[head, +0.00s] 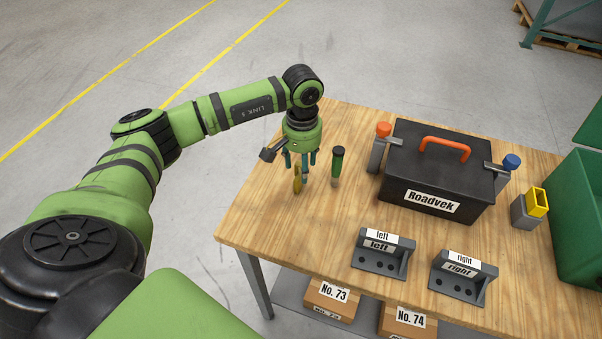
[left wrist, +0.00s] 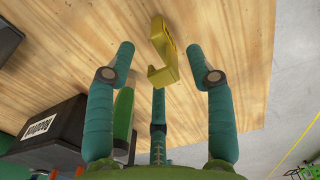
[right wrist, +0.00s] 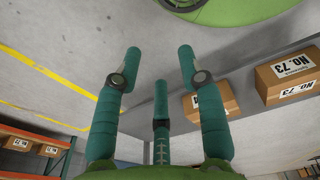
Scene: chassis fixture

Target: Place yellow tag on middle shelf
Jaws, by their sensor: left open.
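A small yellow bent piece, probably the yellow tag (head: 297,181), is at the left part of the wooden table, below my left gripper (head: 302,166). In the left wrist view the yellow tag (left wrist: 163,55) has a hooked shape and lies between and beyond the spread fingers of my left gripper (left wrist: 165,65). The fingers are open and I see no contact with it. My right gripper (right wrist: 160,75) shows only in the right wrist view, with its fingers apart and nothing between them. I cannot identify a middle shelf.
A green handle (head: 337,165) stands beside my left gripper. A black toolbox (head: 425,190), left bracket (head: 380,262), right bracket (head: 462,285), yellow block in a grey holder (head: 537,203) and green bin (head: 580,225) are on the table. Cartons (head: 332,302) sit on a low shelf beneath.

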